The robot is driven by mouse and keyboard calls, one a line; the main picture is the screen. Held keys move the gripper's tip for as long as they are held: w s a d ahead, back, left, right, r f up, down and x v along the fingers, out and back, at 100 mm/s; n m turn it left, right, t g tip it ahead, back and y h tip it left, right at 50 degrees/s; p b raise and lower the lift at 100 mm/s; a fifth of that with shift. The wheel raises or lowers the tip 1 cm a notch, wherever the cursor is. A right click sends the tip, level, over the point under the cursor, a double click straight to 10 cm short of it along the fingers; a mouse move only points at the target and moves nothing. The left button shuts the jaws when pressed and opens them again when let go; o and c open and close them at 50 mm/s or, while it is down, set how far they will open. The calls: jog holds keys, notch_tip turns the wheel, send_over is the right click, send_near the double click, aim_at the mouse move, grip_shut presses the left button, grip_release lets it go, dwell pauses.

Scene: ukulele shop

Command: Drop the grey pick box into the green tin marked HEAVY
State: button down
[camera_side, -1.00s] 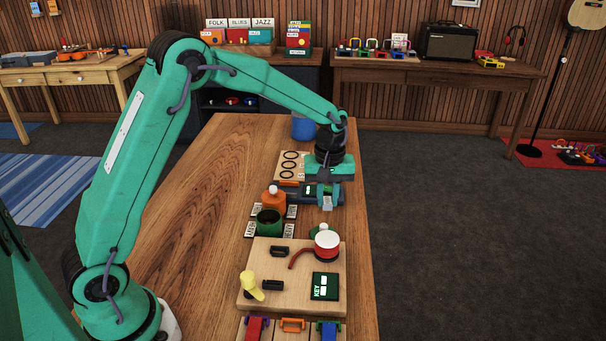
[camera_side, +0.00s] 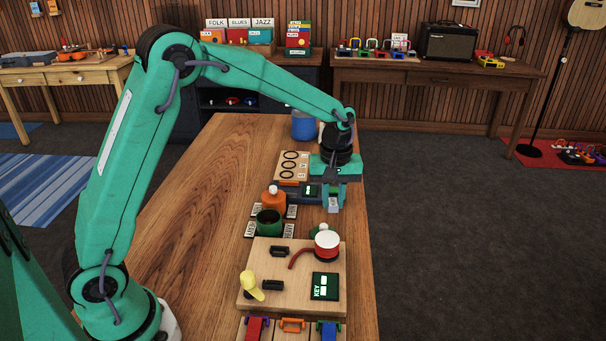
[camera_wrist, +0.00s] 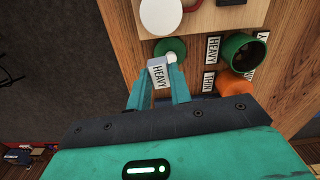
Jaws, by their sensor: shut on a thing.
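My gripper (camera_side: 332,198) is shut on the grey pick box (camera_side: 333,204), which hangs between the fingertips. In the wrist view the box (camera_wrist: 159,73) bears the word HEAVY between my fingers (camera_wrist: 158,88). The green tin (camera_side: 269,224) stands open and dark inside, left of and nearer the side camera than the box. It also shows in the wrist view (camera_wrist: 262,40), with a HEAVY label (camera_wrist: 213,48) beside it. A green lid with a white knob (camera_wrist: 170,48) lies close to the box in the wrist view, apart from the tin.
An orange tin (camera_side: 274,202) with a white knob on top stands just behind the green tin. A wooden board (camera_side: 262,262) with a red-and-white round item (camera_side: 327,243) lies in front. A blue container (camera_side: 303,126) stands at the far end. The table's left side is clear.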

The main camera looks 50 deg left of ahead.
jog(key=shift+s+a+r, duration=0.2)
jog(key=shift+s+a, duration=0.05)
jog(key=shift+a, duration=0.25)
jog(key=s+a+r, duration=0.4)
jog(key=s+a, duration=0.4)
jog(key=a, duration=0.2)
jog(key=shift+s+a+r, duration=0.2)
jog(key=shift+s+r, duration=0.05)
jog(key=shift+s, duration=0.15)
jog(key=shift+f, duration=0.1)
jog(key=shift+f, duration=2.9)
jog(key=c, duration=1.2)
grip_release()
jog(key=shift+r, duration=0.1)
